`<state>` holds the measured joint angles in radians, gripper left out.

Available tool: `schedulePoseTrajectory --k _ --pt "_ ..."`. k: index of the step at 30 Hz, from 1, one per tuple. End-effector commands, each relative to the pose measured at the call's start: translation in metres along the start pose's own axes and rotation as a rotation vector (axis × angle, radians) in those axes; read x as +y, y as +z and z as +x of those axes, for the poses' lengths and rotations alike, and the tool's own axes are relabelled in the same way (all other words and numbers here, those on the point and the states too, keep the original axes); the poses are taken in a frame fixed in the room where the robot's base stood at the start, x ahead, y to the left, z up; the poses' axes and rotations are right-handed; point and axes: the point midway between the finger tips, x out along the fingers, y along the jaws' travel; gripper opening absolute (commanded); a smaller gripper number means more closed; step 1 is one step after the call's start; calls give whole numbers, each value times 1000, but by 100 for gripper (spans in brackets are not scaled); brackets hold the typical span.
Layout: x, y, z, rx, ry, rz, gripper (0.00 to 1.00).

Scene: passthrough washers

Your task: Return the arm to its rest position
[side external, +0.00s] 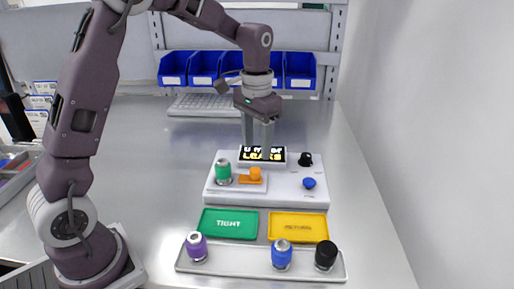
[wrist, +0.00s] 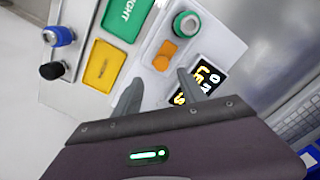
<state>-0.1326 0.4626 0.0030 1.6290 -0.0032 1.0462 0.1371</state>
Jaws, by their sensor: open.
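My gripper (side external: 258,143) is above the white test device (side external: 285,192), near its display (side external: 275,154), with its two fingers apart and nothing between them. In the wrist view my gripper (wrist: 156,82) also shows spread, empty fingers over the device. A green-ringed metal fitting (side external: 223,172) stands upright on the device's left side. An orange piece (side external: 255,174) sits to the right of it. In the wrist view the green fitting (wrist: 186,25) and the orange piece (wrist: 165,55) lie beyond the fingers. The display, partly covered by a finger, reads "LEAKS" on its lower line.
A green "TIGHT" tray (side external: 206,226) and a yellow "RETURN" tray (side external: 299,236) are empty. A grey tray (side external: 222,268) holds purple (side external: 196,246), blue (side external: 281,254) and black (side external: 325,255) fittings. Blue bins (side external: 173,69) and a keyboard (side external: 190,105) are behind.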

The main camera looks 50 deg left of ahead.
Motion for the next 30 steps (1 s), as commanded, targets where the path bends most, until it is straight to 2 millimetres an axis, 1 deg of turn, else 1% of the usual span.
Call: schedulePoseTrajectory --k 2,4,5,6,8,9,11,12,15,16,18,21,30 --pt "3 7 -11 19 -2 1 49" --pt "10 26 -34 64 -7 2 49" --pt "14 38 -47 90 -10 2 49" --pt "20 59 -63 128 -13 2 49" --pt "29 93 -84 191 -16 3 49" --pt "34 118 -94 233 -16 3 49" --pt "41 153 -103 297 -16 3 49" --pt "44 176 -104 335 -14 2 49" --pt "50 220 -99 416 -9 2 49" --pt "52 230 -97 435 -7 1 49" --pt "53 245 -91 467 -4 1 49" --pt "54 255 -86 487 -1 1 49" --pt "54 256 -85 488 -1 0 49"
